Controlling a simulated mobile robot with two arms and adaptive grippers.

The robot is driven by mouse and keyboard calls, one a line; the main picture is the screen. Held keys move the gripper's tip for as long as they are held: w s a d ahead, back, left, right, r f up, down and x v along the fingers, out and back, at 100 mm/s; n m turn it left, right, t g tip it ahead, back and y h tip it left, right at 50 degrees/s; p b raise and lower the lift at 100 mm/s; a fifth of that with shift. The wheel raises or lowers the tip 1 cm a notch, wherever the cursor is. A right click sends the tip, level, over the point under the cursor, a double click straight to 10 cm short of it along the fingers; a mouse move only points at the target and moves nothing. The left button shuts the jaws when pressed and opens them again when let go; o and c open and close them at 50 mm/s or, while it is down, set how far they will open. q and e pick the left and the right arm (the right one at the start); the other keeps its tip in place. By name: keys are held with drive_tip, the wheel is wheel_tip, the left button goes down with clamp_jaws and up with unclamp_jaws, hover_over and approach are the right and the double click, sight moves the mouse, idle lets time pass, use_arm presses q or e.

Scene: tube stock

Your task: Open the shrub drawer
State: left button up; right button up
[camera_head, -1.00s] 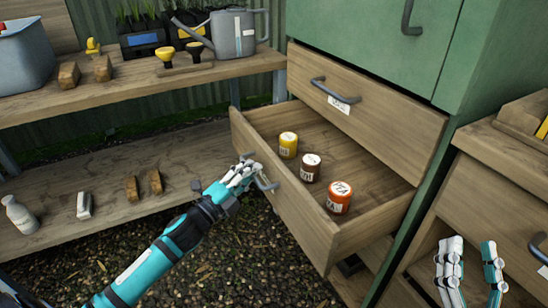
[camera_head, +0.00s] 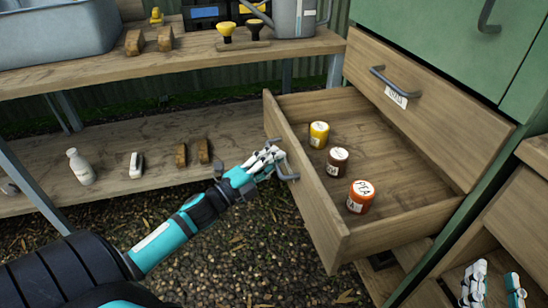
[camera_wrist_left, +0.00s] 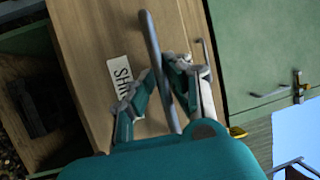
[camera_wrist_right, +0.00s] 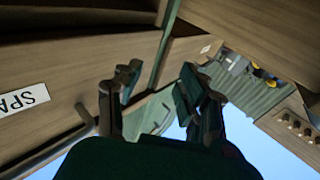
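The shrub drawer (camera_head: 300,170) is a wooden drawer in the green cabinet, pulled well out. Its label (camera_wrist_left: 121,84) shows "SHR" in the left wrist view; the rest is covered. My left gripper (camera_head: 268,160) is at its grey bar handle (camera_head: 289,171), one finger on each side. In the left wrist view the fingers close on the handle (camera_wrist_left: 152,40). Inside stand a yellow-lidded jar (camera_head: 319,134), a brown jar (camera_head: 337,161) and an orange jar (camera_head: 360,196). My right gripper (camera_head: 494,282) is empty, fingers apart, at the lower right; it also shows in the right wrist view (camera_wrist_right: 155,95).
A shut drawer (camera_head: 430,100) with its own handle is above the open one. A wooden unit (camera_head: 500,215) stands near my right gripper; a "SPA" label (camera_wrist_right: 22,100) shows there. A two-level bench (camera_head: 110,70) stands at left. Gravel floor (camera_head: 250,250) is free before the drawer.

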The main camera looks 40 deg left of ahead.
use_arm(q)
drive_tip(key=o, duration=0.3)
drive_tip(key=shift+r, duration=0.1)
drive_tip(key=shift+o, duration=0.2)
drive_tip(key=v, duration=1.2)
drive_tip(key=shift+s, duration=0.1)
